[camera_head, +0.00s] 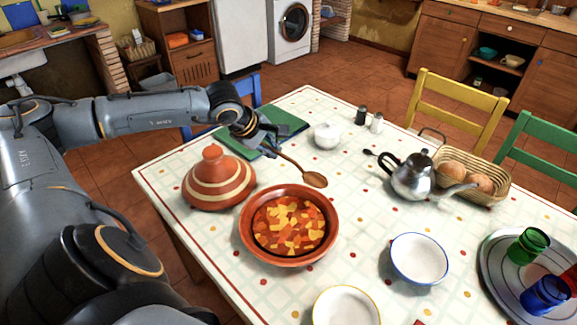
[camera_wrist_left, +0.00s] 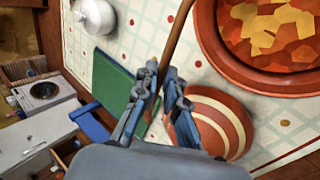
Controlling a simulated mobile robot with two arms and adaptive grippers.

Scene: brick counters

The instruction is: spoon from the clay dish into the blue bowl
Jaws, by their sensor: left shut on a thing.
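A wooden spoon (camera_head: 314,179) is held by its handle in my left gripper (camera_head: 262,141). Its bowl end points right, above the table behind the clay dish (camera_head: 246,222). The spoon's handle (camera_wrist_left: 178,32) also shows in the left wrist view, running up from between the fingers of the gripper (camera_wrist_left: 166,90). The clay dish holds orange and yellow stew pieces; its rim (camera_wrist_left: 213,42) is at the upper right of the wrist view. The white bowl with a blue rim (camera_head: 419,258) is empty, to the right of the dish. My right gripper is not in view.
A striped clay lid (camera_head: 218,180) stands left of the dish, near my left gripper. A green book or mat (camera_head: 287,121) lies behind. A metal teapot (camera_head: 412,177), bread basket (camera_head: 487,181), yellow-rimmed bowl (camera_head: 345,306) and tray with cups (camera_head: 492,281) also occupy the table.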

